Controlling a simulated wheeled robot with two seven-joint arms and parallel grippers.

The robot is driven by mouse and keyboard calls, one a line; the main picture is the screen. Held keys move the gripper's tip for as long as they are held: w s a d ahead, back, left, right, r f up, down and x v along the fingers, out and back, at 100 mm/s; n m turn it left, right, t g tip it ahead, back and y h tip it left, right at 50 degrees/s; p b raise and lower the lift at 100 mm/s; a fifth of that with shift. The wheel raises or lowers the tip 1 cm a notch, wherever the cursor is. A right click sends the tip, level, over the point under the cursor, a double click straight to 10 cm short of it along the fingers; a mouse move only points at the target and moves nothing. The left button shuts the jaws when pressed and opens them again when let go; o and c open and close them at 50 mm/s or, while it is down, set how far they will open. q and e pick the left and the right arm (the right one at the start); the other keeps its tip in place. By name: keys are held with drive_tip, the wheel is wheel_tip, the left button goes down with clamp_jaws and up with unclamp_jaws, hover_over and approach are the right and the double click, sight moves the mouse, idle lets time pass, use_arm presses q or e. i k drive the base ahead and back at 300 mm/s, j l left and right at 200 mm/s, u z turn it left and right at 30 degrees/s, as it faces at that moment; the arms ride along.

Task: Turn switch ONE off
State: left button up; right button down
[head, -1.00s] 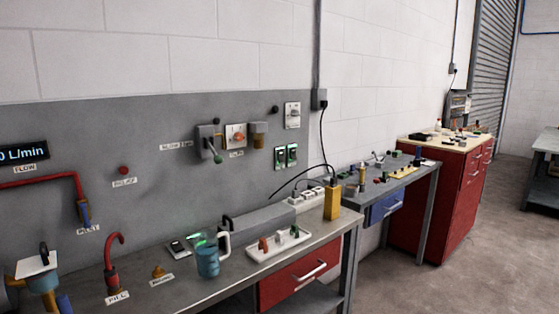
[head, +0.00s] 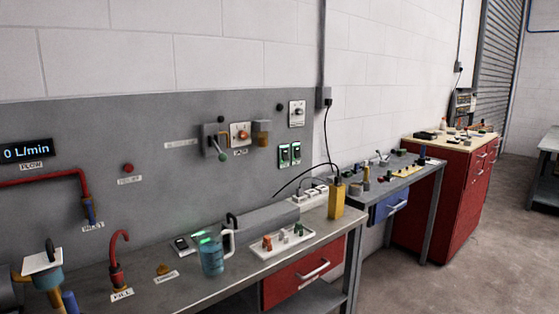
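No label reading ONE can be made out, so I cannot tell which switch it is. Two green-lit rocker switches (head: 289,155) sit side by side on the grey wall panel (head: 120,120). Above them is a white plate with a round knob (head: 297,113). Left of them is another white plate with an orange knob (head: 239,135), between a grey box with a green-tipped lever (head: 217,142) and a brass-coloured part (head: 261,133). On the bench, a white tray (head: 263,253) holds small red, grey and green pieces. Neither of my grippers shows.
A blue-green mug (head: 212,261) stands on the front bench beside a scale-like device (head: 184,245). A red hooked tap (head: 117,262) and a yellow box with a cable (head: 336,200) also stand there. A red cabinet (head: 440,205) is farther right, with open floor in front.

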sight(285, 156)
drive_tip(key=i+l+u, duration=0.15)
drive_tip(key=u, duration=0.25)
drive_tip(key=i+l+u, duration=0.15)
drive_tip(key=l+u, duration=0.3)
drive_tip(key=i+l, duration=0.15)
drive_tip(key=l, duration=0.35)
drive_tip(key=i+l+u, duration=0.15)
drive_tip(key=l, duration=0.3)
drive_tip(key=i+l, duration=0.1)
drive_tip(key=l, duration=0.4)
drive_tip(key=i+l+u, duration=0.15)
drive_tip(key=l, duration=0.4)
drive_tip(key=i+l, duration=0.1)
drive_tip(key=l, duration=0.4)
